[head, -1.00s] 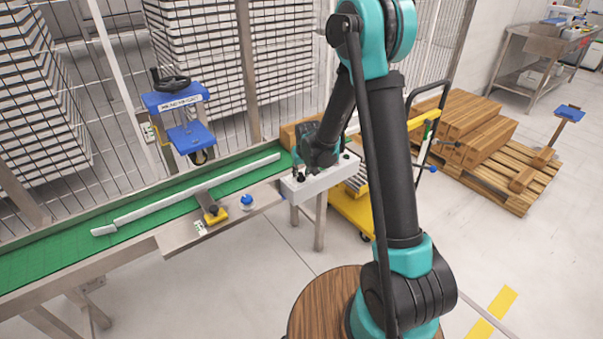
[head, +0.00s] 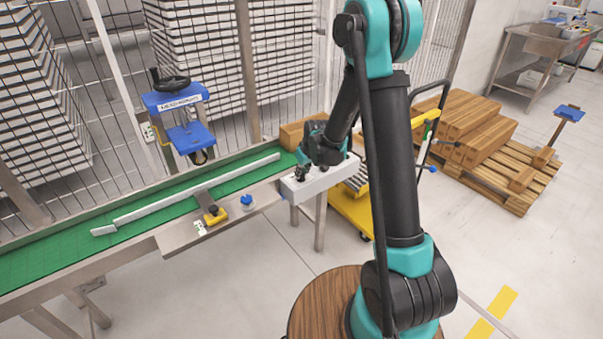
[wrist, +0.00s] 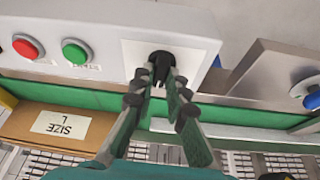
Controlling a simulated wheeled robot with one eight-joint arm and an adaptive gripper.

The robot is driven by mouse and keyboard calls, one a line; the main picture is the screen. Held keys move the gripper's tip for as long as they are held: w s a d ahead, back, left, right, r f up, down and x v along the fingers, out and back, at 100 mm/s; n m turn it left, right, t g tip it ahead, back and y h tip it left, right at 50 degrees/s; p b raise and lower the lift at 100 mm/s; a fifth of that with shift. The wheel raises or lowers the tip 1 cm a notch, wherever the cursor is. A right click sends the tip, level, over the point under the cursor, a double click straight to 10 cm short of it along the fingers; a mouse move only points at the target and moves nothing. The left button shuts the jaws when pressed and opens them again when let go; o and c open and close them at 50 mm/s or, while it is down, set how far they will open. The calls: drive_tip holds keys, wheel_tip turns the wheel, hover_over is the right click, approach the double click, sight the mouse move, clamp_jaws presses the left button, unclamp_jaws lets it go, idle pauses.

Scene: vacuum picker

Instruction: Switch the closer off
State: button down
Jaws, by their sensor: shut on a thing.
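A white control box (head: 322,181) stands at the right end of the conveyor. In the wrist view, the box (wrist: 105,18) carries a red button (wrist: 27,47), a green button (wrist: 75,52) and a black rotary knob (wrist: 161,63) on a white plate. My gripper (wrist: 162,77) has its fingers on either side of the black knob and is shut on it. In the head view, my gripper (head: 302,172) is at the left part of the box, with the wrist leaning to the right. The knob's setting is hard to read, since the fingers cover part of it.
A green conveyor (head: 60,258) with a pale guide rail (head: 200,190) runs left of the box. A blue knob (head: 247,202) and a yellow clamp (head: 215,217) sit on its side plate. A cardboard box (wrist: 25,130) labelled SIZE L is behind. A yellow cart (head: 352,214) stands close right.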

drive_tip(key=n+y, duration=0.1)
drive_tip(key=n, duration=0.1)
drive_tip(key=n+g, duration=0.1)
drive_tip(key=n, duration=0.2)
drive_tip(key=shift+w+d+n+y, duration=0.15)
drive_tip(key=shift+n+y, duration=0.15)
drive_tip(key=shift+y, duration=0.1)
idle(0.3)
drive_tip(key=c, duration=1.5)
unclamp_jaws()
drive_tip(key=shift+c, duration=0.2)
drive_tip(key=shift+g, duration=0.3)
drive_tip(key=v, duration=1.2)
